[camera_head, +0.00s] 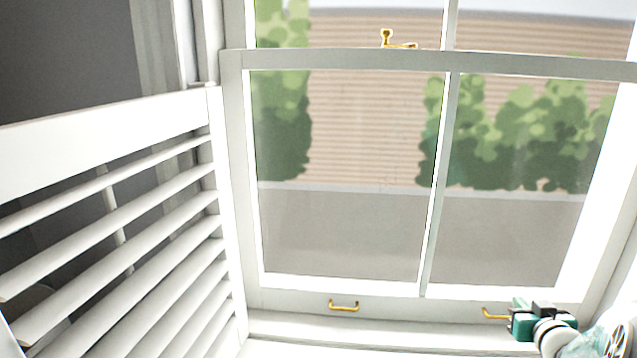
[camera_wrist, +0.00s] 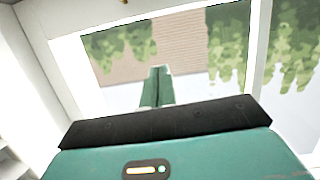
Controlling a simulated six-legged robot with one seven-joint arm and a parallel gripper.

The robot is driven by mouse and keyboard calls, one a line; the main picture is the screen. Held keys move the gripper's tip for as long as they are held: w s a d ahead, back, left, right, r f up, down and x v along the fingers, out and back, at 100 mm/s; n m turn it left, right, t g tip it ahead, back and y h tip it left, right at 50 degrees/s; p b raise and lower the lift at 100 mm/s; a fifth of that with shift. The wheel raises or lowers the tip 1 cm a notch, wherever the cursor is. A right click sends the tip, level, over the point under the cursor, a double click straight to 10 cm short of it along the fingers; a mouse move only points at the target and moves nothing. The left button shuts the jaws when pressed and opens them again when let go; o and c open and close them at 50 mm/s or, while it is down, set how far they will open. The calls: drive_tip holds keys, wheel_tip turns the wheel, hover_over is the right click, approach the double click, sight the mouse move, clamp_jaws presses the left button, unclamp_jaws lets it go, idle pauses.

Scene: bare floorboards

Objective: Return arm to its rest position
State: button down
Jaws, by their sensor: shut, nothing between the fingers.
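My gripper (camera_head: 514,322) is at the lower right of the head view, teal and black, in front of the window's bottom rail. Its tip is close to the right brass handle (camera_head: 495,314); I cannot tell whether they touch. In the wrist view my gripper's teal fingers (camera_wrist: 157,88) are together, with nothing between them, and point toward the window glass. The rest of my arm runs off the lower right corner of the head view.
A white sash window (camera_head: 440,293) fills the middle and right. A second brass handle (camera_head: 343,306) is on its bottom rail, and a brass latch (camera_head: 398,41) is on the middle rail. A white louvred shutter (camera_head: 120,225) stands open at the left. The sill (camera_head: 380,333) looks clear.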

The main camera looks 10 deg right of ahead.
drive_tip(key=s+a+r+g, duration=0.1)
drive_tip(key=a+r+g, duration=0.4)
drive_tip(key=a, duration=1.1)
drive_tip(key=s+a+n+g+y, duration=0.3)
drive_tip(key=s+a+y, duration=0.1)
drive_tip(key=s+a, duration=1.1)
drive_tip(key=a, duration=0.4)
drive_tip(key=shift+s+a+g, duration=0.15)
drive_tip(key=shift+a+g, duration=0.15)
drive_tip(key=shift+g, duration=0.1)
